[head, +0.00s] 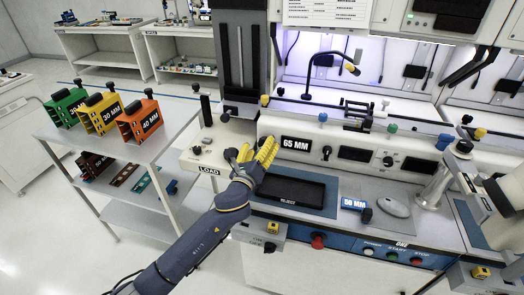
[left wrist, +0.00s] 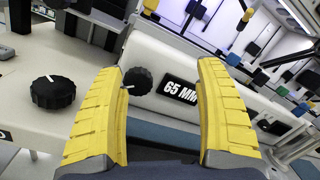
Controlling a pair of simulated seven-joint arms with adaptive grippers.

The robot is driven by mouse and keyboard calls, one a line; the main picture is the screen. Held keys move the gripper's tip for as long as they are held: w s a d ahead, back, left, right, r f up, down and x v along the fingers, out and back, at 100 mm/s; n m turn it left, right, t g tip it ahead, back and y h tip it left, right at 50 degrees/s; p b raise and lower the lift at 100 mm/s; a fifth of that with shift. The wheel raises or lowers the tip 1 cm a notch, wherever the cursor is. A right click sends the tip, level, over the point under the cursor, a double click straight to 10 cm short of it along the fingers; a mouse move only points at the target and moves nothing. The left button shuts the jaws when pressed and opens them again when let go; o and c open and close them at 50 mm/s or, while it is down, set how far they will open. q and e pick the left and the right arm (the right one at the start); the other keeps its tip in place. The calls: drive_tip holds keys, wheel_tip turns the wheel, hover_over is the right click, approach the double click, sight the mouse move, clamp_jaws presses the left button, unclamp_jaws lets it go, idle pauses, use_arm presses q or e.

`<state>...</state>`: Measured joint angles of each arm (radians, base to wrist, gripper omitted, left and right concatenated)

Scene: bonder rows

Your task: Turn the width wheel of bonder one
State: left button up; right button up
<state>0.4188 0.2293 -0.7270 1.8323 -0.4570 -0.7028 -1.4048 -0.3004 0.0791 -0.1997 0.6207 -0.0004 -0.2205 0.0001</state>
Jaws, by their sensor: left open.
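My left gripper (head: 268,150) is open, its yellow fingers in front of the left part of bonder one's white front panel. In the left wrist view its two fingers (left wrist: 163,115) stand wide apart. A black ribbed wheel (left wrist: 138,81) with a white mark shows between them, further off, just left of the 65 MM display (left wrist: 181,91). The left finger nearly overlaps the wheel's edge in the picture; I see no contact. In the head view the fingers hide this wheel, and the 65 MM display (head: 295,143) is right of them. My right gripper is not in view.
A second black knob (left wrist: 53,92) stands on the white ledge at left. Below the panel lie a dark reject tray (head: 290,190), a blue 50 MM tag (head: 355,204) and a grey mouse (head: 393,207). A cart (head: 150,150) with colored blocks stands left. A lamp (head: 310,85) rises behind.

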use_arm(q)
drive_tip(key=s+d+r+m+g+h, duration=0.2)
drive_tip(key=d+r+m, duration=0.4)
drive_tip(key=d, duration=0.4)
drive_tip(key=shift+s+a+f+m+g+y, duration=0.7)
drive_tip(key=shift+s+a+f+m+y, duration=2.05)
drive_tip(key=shift+a+f+y, duration=1.25)
drive_tip(key=shift+m, duration=0.25)
drive_tip(key=x, duration=1.7)
drive_tip(key=shift+w+r, duration=0.1)
drive_tip(key=shift+w, duration=0.2)
drive_tip(key=c, duration=1.2)
